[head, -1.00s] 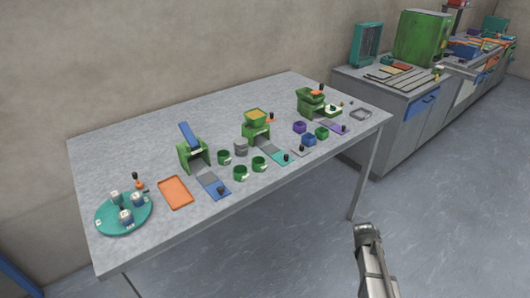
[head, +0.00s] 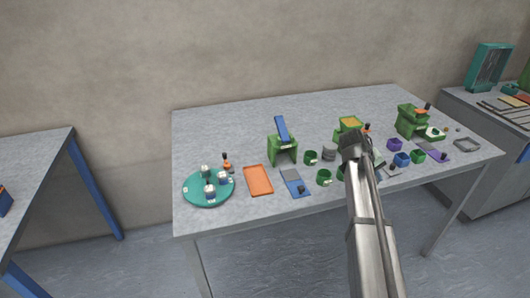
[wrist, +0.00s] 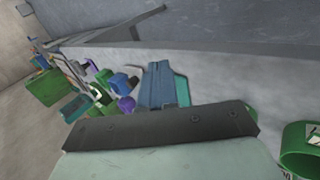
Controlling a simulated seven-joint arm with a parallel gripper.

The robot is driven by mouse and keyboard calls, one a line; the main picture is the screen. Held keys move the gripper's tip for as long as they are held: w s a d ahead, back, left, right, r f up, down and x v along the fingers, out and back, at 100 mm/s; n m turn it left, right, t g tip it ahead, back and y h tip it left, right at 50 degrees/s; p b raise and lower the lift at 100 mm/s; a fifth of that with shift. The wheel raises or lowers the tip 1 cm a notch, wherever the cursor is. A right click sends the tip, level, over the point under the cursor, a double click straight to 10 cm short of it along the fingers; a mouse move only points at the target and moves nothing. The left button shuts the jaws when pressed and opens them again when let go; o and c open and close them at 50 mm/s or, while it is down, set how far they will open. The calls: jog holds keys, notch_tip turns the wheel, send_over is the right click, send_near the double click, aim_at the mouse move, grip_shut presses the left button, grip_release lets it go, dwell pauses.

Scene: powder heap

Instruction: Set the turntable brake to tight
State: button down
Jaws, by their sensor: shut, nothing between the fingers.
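The turntable (head: 190,198) is a teal disc at the left end of the table, with several small white and blue jars standing on it. Behind it stands a small orange lever with a black knob (head: 227,162), which looks like the brake; its setting is too small to read. My gripper (head: 353,143) is in front of the table's right half in the head view, shut and empty, well to the right of the turntable. It hides part of the things behind it. The wrist view shows neither turntable nor lever.
The table (head: 220,125) is clear along its back. An orange tray (head: 258,181) lies right of the turntable. A green stand with a blue chute (head: 282,146), several green cups (head: 324,177) and a blue-grey slide plate (head: 296,183) stand further right. Another table (head: 40,160) is at far left.

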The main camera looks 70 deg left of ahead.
jog(key=s+a+r+n+y, duration=0.1)
jog(key=s+a+r+y, duration=0.1)
jog(key=s+a+r, duration=0.55)
jog(key=s+a+g+y, duration=0.1)
jog(key=s+a, duration=0.3)
jog(key=s, duration=1.2)
jog(key=s+a+n+g+y, duration=0.1)
jog(key=s+a, duration=0.3)
jog(key=s, duration=1.2)
jog(key=s+a+n+g+y, duration=0.1)
jog(key=s+a, duration=0.3)
jog(key=s, duration=1.2)
jog(key=shift+a+r+g+y, duration=0.25)
jog(key=shift+a+g+y, duration=0.1)
jog(key=shift+y, duration=0.35)
send_near(226, 161)
jog(key=s+a+f, duration=0.3)
jog(key=f, duration=0.1)
jog(key=shift+s+a, duration=0.25)
jog(key=shift+s, duration=0.1)
jog(key=shift+w+a, duration=0.2)
jog(key=shift+w, duration=0.3)
jog(key=shift+w+a, duration=0.15)
jog(key=shift+w, duration=0.4)
jog(key=shift+w+a, duration=0.25)
jog(key=shift+w, duration=0.6)
